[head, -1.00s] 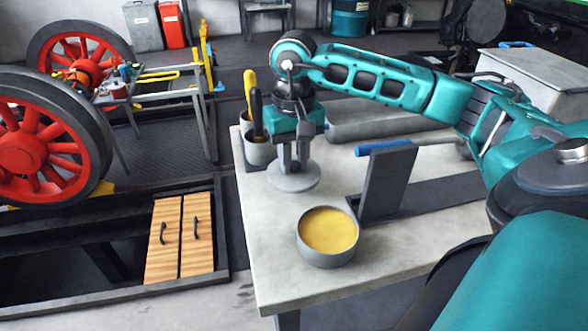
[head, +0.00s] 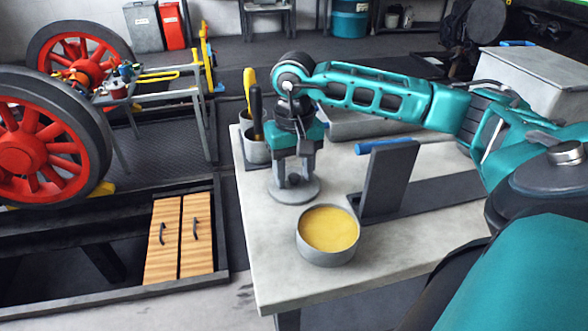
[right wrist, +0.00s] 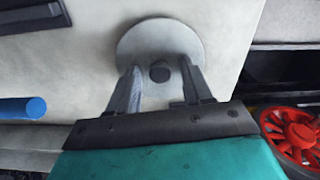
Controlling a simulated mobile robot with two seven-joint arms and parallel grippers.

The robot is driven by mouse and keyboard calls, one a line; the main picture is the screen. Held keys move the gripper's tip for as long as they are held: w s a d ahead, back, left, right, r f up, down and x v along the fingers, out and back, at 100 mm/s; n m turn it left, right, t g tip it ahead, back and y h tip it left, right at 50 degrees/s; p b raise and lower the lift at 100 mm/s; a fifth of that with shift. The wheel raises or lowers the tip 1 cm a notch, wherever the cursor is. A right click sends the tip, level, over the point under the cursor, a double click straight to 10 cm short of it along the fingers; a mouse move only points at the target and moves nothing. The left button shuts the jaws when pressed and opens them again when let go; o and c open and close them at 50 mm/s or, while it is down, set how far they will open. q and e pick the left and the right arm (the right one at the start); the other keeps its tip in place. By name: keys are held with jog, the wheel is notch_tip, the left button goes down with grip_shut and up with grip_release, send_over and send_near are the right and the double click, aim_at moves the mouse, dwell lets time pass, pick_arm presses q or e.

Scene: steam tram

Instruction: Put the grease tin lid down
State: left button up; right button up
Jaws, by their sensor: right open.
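The grease tin lid (head: 293,198) is a round grey disc with a small dark knob. It lies flat on the workbench, behind and left of the grease tin. My right gripper (head: 293,181) points down over the lid, with its fingers open on either side of the knob. In the right wrist view the lid (right wrist: 158,35) shows beyond the fingertips, and the knob sits between the fingers with gaps on both sides. The round grey grease tin (head: 328,255) is uncovered and full of yellow grease. My left gripper is not in view.
A dark upright plate (head: 388,180) with a blue-handled tool (head: 384,146) across its top stands right of the lid. Grey pots (head: 257,150) with yellow and black handles stand behind left. The bench's front left surface (head: 265,250) is clear.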

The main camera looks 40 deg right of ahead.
aim_at(294, 176)
jog(key=shift+r, duration=0.2)
notch_tip(294, 176, up, 12)
jog(key=p, duration=0.2)
dwell(0.4)
